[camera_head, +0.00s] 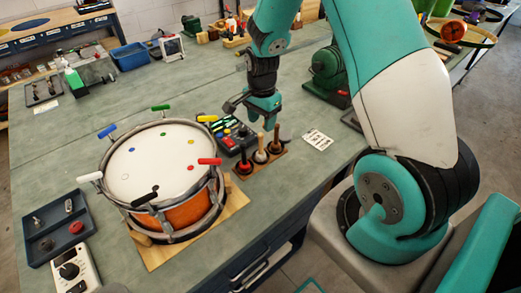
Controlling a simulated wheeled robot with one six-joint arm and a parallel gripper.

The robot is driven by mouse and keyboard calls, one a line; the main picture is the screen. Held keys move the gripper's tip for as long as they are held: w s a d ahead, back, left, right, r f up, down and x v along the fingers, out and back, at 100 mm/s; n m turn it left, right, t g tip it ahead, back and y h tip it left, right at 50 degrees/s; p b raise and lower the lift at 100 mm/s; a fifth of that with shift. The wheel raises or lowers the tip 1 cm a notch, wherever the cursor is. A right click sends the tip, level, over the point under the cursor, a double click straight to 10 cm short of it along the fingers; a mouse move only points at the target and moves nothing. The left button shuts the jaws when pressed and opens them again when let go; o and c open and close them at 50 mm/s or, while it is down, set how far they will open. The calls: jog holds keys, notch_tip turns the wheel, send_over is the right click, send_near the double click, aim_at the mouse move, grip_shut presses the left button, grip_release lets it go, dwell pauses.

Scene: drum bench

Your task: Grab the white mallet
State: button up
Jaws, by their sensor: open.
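Several short mallets stand upright in a small wooden stand (268,168) on the bench, right of the drum. The middle one (260,145) is the palest and looks like the white mallet; its head is low in the stand and small in the picture. A mallet with a dark reddish head (243,163) is to its left, and one with a dark base (276,140) is to its right. My gripper (264,119) is open and empty, pointing down just above and behind the mallets, apart from them.
An orange drum (184,213) with coloured lug handles stands left of the stand. A dark control box (228,132) sits close behind the stand. A white card (317,140) lies to the right. A green machine (328,68) stands behind.

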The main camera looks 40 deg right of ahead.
aim_at(261, 137)
jog(key=shift+a+f+p, duration=0.15)
jog(key=shift+f+p, duration=0.6)
jog(key=shift+f, duration=1.4)
jog(key=shift+a+f+p, duration=0.1)
jog(key=shift+f+p, duration=0.6)
jog(key=shift+f, duration=1.45)
grip_shut()
